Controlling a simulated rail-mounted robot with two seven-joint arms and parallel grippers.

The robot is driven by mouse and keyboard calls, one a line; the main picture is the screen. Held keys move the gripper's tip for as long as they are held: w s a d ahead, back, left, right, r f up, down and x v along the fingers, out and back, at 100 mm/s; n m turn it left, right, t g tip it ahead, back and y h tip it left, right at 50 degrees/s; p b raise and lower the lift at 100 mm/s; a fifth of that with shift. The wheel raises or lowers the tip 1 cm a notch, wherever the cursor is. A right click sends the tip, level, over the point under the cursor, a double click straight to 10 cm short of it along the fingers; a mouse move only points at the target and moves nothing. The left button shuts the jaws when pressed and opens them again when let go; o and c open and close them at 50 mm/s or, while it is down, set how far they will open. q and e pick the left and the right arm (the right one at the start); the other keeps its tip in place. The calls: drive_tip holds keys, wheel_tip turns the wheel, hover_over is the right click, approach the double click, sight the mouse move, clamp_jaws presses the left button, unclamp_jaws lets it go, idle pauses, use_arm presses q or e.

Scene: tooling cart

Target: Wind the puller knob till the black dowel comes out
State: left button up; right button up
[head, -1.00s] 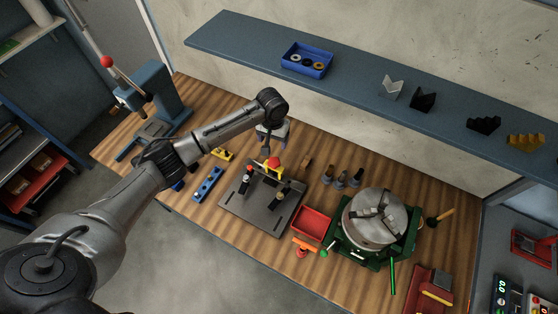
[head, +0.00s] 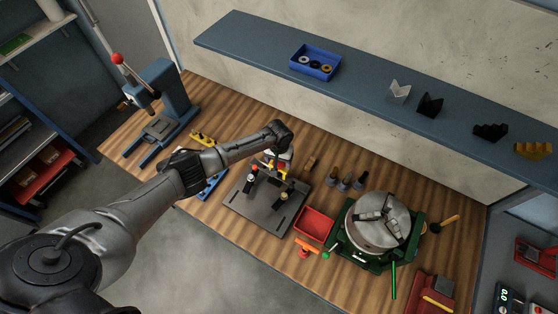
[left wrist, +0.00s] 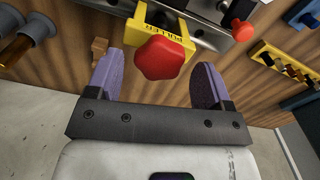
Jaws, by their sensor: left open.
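The red lobed puller knob (left wrist: 163,60) sits on the yellow puller body (left wrist: 167,24), marked PULLER, in the left wrist view. My left gripper (left wrist: 158,62) is open, with one purple finger on each side of the knob and visible gaps to both. In the head view my left gripper (head: 287,157) is at the back edge of the grey fixture plate (head: 262,208), partly hidden by the wrist, beside the yellow puller (head: 272,170). I cannot make out the black dowel in either view. My right gripper is not in view.
Black-bodied clamps stand on the plate, one with a red top (head: 252,173). A red bin (head: 314,225) and a round chuck on a green base (head: 377,222) are to the right. A blue shelf (head: 375,88) overhangs the bench. A blue press (head: 172,95) stands left.

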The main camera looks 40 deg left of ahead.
use_arm(q)
drive_tip(key=shift+f, duration=0.5)
drive_tip(key=c, duration=0.9)
